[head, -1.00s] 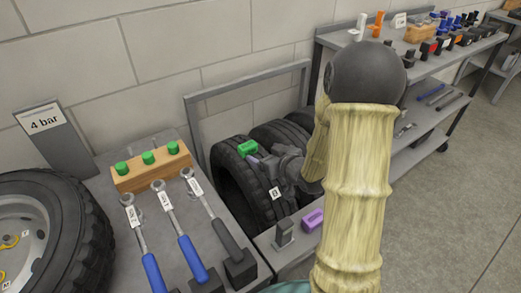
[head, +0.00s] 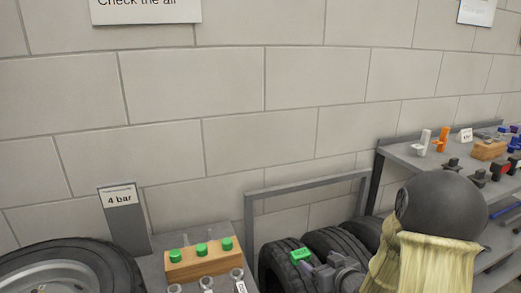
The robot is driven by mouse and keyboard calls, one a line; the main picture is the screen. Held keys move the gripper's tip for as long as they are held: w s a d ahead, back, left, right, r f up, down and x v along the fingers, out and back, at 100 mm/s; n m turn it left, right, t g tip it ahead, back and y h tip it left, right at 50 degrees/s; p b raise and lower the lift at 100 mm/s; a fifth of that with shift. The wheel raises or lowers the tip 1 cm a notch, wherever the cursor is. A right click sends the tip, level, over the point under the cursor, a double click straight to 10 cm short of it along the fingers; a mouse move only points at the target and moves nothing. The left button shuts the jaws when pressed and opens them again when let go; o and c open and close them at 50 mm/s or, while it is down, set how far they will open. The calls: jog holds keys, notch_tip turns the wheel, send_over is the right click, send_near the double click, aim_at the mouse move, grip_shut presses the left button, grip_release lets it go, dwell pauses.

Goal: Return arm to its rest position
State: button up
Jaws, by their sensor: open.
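My arm reaches in from the lower right. My gripper (head: 318,266) is at its end, open, over the upright tires (head: 280,272) in the rack. A small green block (head: 300,254) is at the top of the nearest tire, just left of the gripper. A small purple piece shows between the block and the gripper; I cannot tell what it belongs to. I cannot tell whether the gripper touches the block. The lower part of the arm and of the tires is cut off by the picture's edge.
A grey rack frame (head: 248,225) rises behind the tires. Left are a wooden block (head: 198,262) with green caps, a "4 bar" sign (head: 120,199) and a large wheel (head: 70,265). A shelf with tools (head: 405,152) stands right.

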notch_tip(320, 180, up, 8)
jog(key=p, duration=0.6)
jog(key=shift+f, duration=0.2)
